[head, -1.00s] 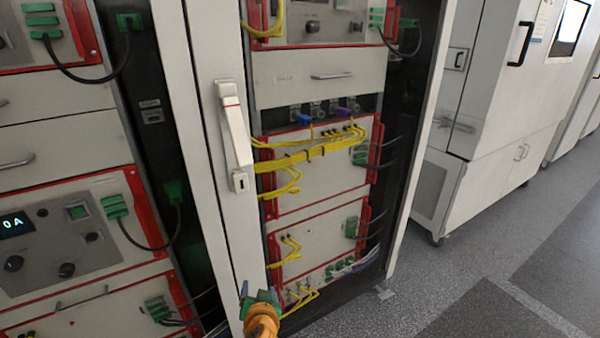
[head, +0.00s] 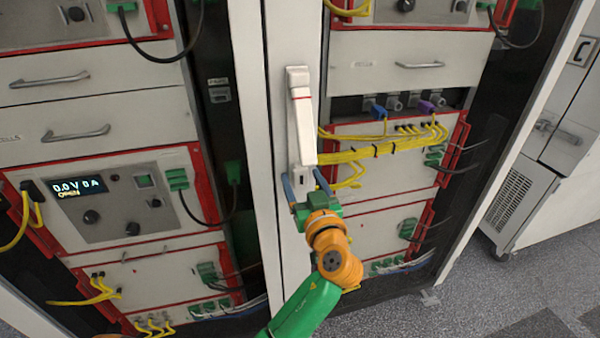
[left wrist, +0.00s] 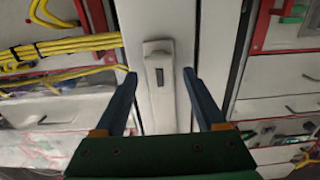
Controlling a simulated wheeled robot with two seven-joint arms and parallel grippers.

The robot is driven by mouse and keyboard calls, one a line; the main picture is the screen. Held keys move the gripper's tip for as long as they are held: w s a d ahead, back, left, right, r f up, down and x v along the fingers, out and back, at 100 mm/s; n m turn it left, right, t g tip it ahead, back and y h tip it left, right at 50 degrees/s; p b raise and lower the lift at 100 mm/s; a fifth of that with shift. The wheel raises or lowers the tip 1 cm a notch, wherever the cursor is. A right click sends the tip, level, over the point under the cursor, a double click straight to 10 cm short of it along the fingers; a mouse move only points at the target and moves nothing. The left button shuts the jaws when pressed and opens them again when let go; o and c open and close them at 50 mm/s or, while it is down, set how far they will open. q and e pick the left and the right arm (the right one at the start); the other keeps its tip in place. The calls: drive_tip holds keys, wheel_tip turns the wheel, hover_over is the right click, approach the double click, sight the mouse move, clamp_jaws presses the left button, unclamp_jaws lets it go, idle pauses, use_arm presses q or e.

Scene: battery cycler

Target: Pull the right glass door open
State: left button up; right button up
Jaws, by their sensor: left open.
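The right door's white frame (head: 292,38) runs down the middle of the head view, with cabinet equipment showing to its right. Its long white handle (head: 301,115) is mounted upright on this frame and lies against it. My left gripper (head: 304,180) is open at the handle's lower end, its blue fingers on either side. In the left wrist view the handle (left wrist: 158,82) sits between the two spread fingers (left wrist: 160,80), with gaps on both sides; whether a finger touches it I cannot tell. My right gripper is not in view.
Yellow cables (head: 375,150) and red-edged instruments fill the cabinet right of the handle. A left-hand rack with a lit display (head: 78,187) stands beside it. A white cabinet (head: 570,130) stands at the far right. Grey floor (head: 480,290) is free in front of it.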

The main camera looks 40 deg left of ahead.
use_arm(q)
drive_tip(key=shift+s+d+r, duration=0.1)
drive_tip(key=shift+s+d, duration=0.05)
drive_tip(key=shift+d, duration=0.1)
drive_tip(key=shift+c, duration=1.1)
clamp_jaws()
